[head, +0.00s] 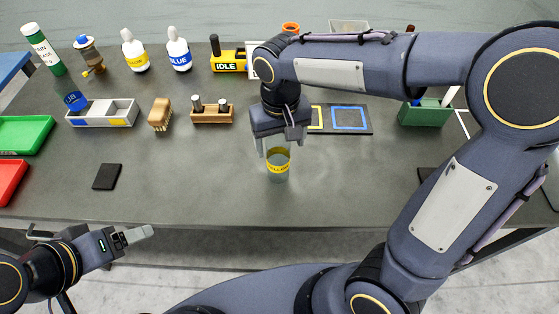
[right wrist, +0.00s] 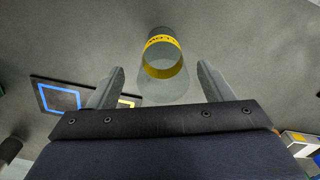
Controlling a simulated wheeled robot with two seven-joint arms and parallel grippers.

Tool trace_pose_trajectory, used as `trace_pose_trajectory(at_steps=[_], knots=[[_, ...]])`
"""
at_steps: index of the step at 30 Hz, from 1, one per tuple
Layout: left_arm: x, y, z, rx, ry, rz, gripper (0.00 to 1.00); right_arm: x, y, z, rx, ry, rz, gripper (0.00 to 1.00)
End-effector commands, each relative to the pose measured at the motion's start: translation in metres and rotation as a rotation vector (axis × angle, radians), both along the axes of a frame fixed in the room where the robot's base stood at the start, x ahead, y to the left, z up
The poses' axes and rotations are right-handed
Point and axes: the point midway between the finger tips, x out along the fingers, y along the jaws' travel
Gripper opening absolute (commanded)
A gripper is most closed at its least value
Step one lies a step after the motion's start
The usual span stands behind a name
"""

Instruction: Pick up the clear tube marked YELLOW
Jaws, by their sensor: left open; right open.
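The clear tube with a yellow band (head: 278,170) stands upright on the dark table. Its band bears lettering, only partly readable. My right gripper (head: 281,148) is open and points down over the tube's top, a finger to either side in the head view. In the right wrist view the tube (right wrist: 163,55) appears between and beyond the open fingers (right wrist: 160,76), with gaps on both sides. Nothing is held. My left gripper (head: 140,234) is open and empty, off the table's front edge at the lower left.
A mat with blue and yellow squares (head: 369,131) lies right of the tube. YELLOW (head: 134,57) and BLUE (head: 179,57) bottles stand behind. Table around the tube is clear.

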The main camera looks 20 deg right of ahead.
Motion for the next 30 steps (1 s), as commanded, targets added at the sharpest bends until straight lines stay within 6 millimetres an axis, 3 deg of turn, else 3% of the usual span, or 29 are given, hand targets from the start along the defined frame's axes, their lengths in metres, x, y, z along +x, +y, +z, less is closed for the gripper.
trace_pose_trajectory(at_steps=[10, 20, 30], knots=[[0.0, 0.0, 0.005, 0.0, 0.0, 0.0, 0.73, 0.007, 0.001, -0.048, -0.001, 0.003, 0.001, 0.74], [0.0, 0.0, 0.005, 0.0, 0.0, 0.0, 0.73, 0.007, 0.001, -0.055, 0.001, -0.001, 0.0, 0.74], [0.0, 0.0, 0.005, 0.0, 0.0, 0.0, 0.73, 0.007, 0.001, -0.055, 0.001, -0.001, 0.0, 0.29]])
